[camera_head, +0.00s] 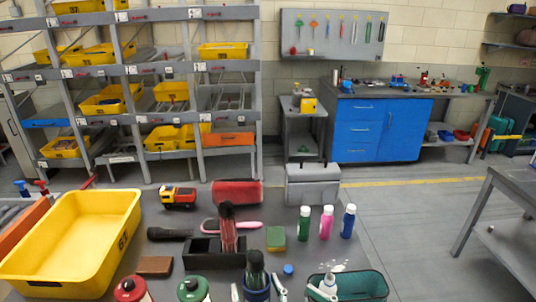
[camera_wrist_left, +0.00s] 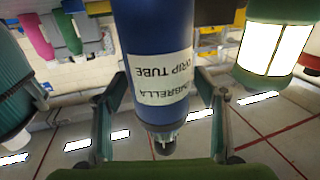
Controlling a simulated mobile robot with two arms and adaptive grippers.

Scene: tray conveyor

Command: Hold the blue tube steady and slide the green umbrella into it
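The blue tube (camera_wrist_left: 155,25) with a white "UMBRELLA DRIP TUBE" label stands between the fingers of my left gripper (camera_wrist_left: 160,90). It appears upside down in the left wrist view. Its blue rim (camera_head: 257,295) shows at the bottom of the head view, with the pale fingertips of my left gripper (camera_head: 258,293) on either side. My right gripper is not visible.
A black holder (camera_head: 205,262) with a dark red umbrella (camera_head: 228,232) stands behind the tube. A yellow bin (camera_head: 125,215) fills the left side. A blue cap (camera_head: 288,269) lies close by.

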